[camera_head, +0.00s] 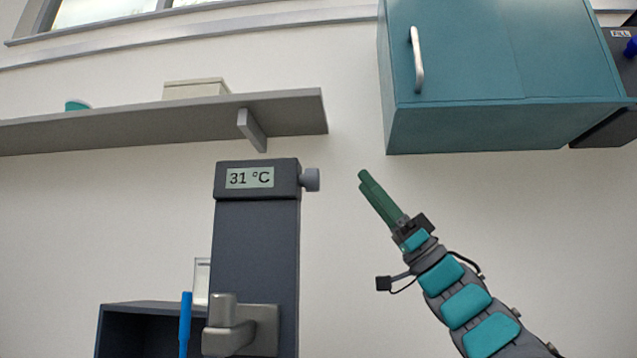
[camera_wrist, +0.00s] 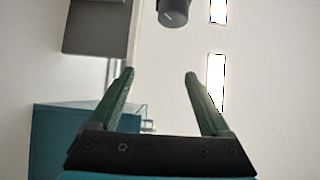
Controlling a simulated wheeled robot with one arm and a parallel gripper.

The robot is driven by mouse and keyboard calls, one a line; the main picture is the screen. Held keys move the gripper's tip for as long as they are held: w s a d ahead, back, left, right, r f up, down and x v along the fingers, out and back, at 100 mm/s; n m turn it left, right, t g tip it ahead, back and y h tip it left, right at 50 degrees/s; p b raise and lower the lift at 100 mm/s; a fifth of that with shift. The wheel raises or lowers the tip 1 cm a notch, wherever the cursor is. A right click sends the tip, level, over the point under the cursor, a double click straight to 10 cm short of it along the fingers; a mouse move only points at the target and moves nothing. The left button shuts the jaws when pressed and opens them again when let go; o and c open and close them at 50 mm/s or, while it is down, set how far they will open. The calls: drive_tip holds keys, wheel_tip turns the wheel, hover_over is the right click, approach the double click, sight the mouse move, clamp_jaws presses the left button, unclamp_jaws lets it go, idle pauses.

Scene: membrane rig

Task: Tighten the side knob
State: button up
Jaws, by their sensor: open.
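The side knob (camera_head: 311,179) is a small grey cylinder on the right side of the dark head of the rig's column (camera_head: 256,235). The head carries a display (camera_head: 250,177) reading 31 °C. My gripper (camera_head: 363,179) has green fingers and points up and left, to the right of the knob. A gap shows between the fingertips and the knob. In the wrist view my gripper (camera_wrist: 160,74) is open with nothing between its fingers. A dark round piece with a pale mark, which looks like the knob (camera_wrist: 173,12), is cut off at the top edge, beyond the fingertips.
A grey shelf (camera_head: 180,122) hangs behind on the left, holding a pale box (camera_head: 195,88). A teal cabinet (camera_head: 490,125) hangs above and right of my gripper. Bare wall surrounds my gripper.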

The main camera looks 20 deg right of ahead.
sight(319, 182)
drive_tip(key=a+f+n+g+h, duration=0.1)
drive_tip(key=a+f+n+g, duration=0.1)
drive_tip(key=a+f+g, duration=0.15)
drive_tip(key=shift+t, duration=0.35)
drive_tip(key=x, duration=0.5)
drive_tip(key=p+x, duration=0.1)
drive_tip(key=x, duration=0.2)
drive_tip(key=shift+w+f, duration=0.15)
drive_tip(key=shift+w, duration=0.2)
drive_tip(key=shift+c, duration=0.3)
clamp_jaws()
